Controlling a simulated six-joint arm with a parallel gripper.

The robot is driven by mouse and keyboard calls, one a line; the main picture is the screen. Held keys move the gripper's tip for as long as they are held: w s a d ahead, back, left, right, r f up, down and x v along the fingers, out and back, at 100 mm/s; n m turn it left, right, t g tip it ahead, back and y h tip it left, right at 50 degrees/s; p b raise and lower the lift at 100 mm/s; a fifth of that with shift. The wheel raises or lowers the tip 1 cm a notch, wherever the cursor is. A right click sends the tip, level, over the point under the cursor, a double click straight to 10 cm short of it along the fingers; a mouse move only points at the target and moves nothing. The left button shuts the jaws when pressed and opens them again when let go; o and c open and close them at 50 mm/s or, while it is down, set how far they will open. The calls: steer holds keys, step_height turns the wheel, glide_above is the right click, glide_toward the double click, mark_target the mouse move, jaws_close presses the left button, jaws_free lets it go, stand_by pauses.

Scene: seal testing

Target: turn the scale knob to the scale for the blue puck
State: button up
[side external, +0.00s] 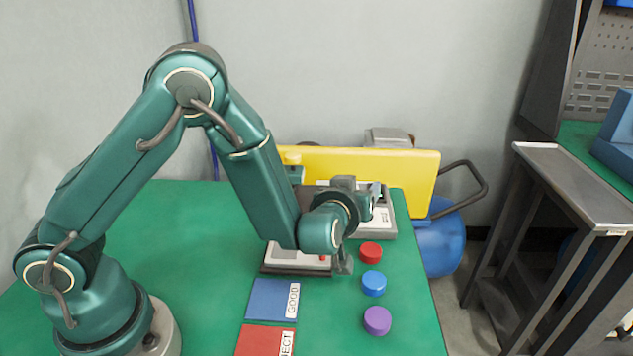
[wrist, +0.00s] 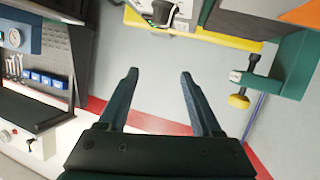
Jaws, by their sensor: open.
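The blue puck (side external: 374,283) lies flat on the green table near its right edge, between a red puck (side external: 370,253) and a purple puck (side external: 377,320). My gripper (wrist: 160,72) is open, with nothing between its fingers. In the side view its end is by the grey instrument with a white panel (side external: 384,222), partly hiding it. A second instrument (side external: 290,260) with a red button stands nearer, partly behind my wrist. No puck shows in the wrist view.
A yellow panel (side external: 375,165) stands behind the instruments. A blue pad marked GOOD (side external: 270,297) and a red pad (side external: 258,338) lie left of the pucks. A yellow-knobbed teal fixture (wrist: 238,101) shows in the wrist view.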

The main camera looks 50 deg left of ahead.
steer(key=shift+m+g+h, duration=0.3)
steer(key=shift+m, duration=0.4)
steer(key=f, duration=0.1)
steer(key=d+f, duration=0.1)
steer(key=f, duration=0.1)
steer(key=s+f, duration=0.1)
steer(key=f, duration=0.1)
steer(key=shift+s+d, duration=0.1)
steer(key=shift+d, duration=0.2)
steer(key=shift+x, duration=2.45)
jaws_close()
